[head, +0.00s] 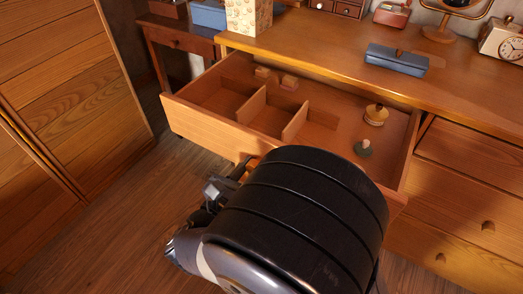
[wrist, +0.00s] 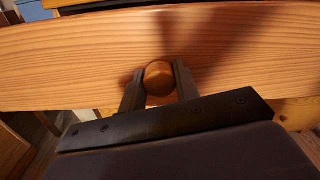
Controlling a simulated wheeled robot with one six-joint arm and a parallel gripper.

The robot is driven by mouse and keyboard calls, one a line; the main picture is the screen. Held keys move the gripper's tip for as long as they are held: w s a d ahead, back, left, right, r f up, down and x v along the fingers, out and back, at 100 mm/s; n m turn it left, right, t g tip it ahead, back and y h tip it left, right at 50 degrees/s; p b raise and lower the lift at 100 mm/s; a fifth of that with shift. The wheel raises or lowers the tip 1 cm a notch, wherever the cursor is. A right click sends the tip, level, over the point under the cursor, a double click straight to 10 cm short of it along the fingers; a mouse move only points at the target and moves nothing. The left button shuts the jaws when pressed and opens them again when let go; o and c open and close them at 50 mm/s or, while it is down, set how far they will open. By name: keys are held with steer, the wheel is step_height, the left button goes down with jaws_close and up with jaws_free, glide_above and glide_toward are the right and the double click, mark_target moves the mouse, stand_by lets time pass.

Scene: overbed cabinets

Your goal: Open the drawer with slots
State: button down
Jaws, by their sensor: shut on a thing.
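The drawer with slots (head: 208,121) is pulled well out of the wooden dresser, and its inside shows. In the wrist view my gripper (wrist: 160,84) is shut on the round wooden knob (wrist: 159,77) of the drawer front (wrist: 70,62), one finger on each side. In the head view my black arm hides the fingers and the knob.
On the dresser top (head: 320,45) are a blue case (head: 396,60), a clock (head: 503,42), a patterned box (head: 248,16) and a mirror stand. Shut drawers (head: 465,195) lie to the right. A slatted wooden cabinet (head: 70,90) stands at left, with clear floor (head: 110,225) between.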

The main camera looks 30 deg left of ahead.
steer(key=shift+s, duration=0.85)
steer(key=c, duration=1.1)
jaws_free()
steer(key=shift+o, duration=0.2)
steer(key=shift+a, duration=0.1)
steer(key=s+p, duration=0.2)
steer(key=s, duration=0.8)
steer(key=shift+s+a+p, duration=0.4)
steer(key=w+b, duration=0.2)
steer(key=w, duration=0.9)
steer(key=shift+w+d+b, duration=0.15)
steer(key=shift+d+b, duration=0.2)
steer(key=shift+d, duration=0.1)
